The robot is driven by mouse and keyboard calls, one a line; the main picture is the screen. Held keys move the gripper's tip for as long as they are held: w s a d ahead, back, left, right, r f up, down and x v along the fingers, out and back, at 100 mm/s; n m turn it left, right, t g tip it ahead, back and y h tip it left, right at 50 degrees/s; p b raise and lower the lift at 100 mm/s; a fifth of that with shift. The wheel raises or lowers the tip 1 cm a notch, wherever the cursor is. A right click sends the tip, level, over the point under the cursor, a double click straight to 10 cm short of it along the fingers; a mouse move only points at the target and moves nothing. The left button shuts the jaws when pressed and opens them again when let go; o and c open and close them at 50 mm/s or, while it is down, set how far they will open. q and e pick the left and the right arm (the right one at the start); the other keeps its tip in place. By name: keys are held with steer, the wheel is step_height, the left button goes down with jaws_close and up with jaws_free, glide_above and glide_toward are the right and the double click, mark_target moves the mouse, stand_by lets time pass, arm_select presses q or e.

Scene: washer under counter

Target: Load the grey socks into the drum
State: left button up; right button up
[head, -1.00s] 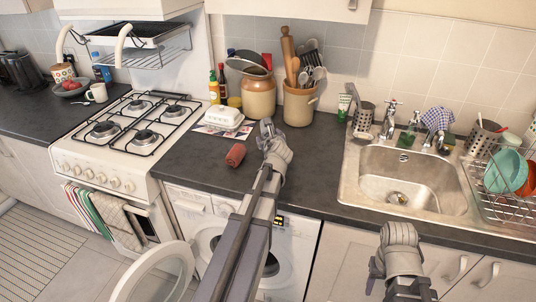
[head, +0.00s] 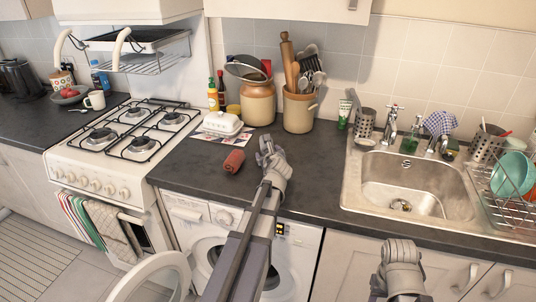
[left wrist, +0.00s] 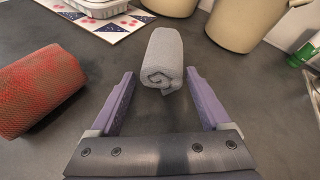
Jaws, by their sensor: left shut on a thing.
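The grey socks (left wrist: 162,60) are a rolled bundle on the dark counter, seen in the left wrist view between the tips of my left gripper (left wrist: 160,78). In the head view my left gripper (head: 265,147) is over the counter, and the socks are hard to pick out there. The washer (head: 290,262) is under the counter, with its round door (head: 152,270) swung open to the left. My left arm covers part of the drum opening (head: 216,254). My right gripper (head: 377,283) is low before the cupboards, its fingers unclear.
A red roll (head: 234,161) lies left of my left gripper and also shows in the left wrist view (left wrist: 38,90). A white butter dish (head: 222,123) and crocks (head: 258,102) stand behind. The sink (head: 405,190) is to the right, the hob (head: 130,130) to the left.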

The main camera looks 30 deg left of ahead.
arm_select(q)
steer(key=o, duration=1.2)
steer(key=shift+s+d+r+p, duration=0.1)
steer(key=shift+s+r+p, duration=0.1)
steer(key=shift+p, duration=0.15)
steer(key=p+v, duration=0.4)
steer(key=v, duration=0.7)
steer(key=shift+s+d, duration=0.2)
steer(key=shift+d, duration=0.05)
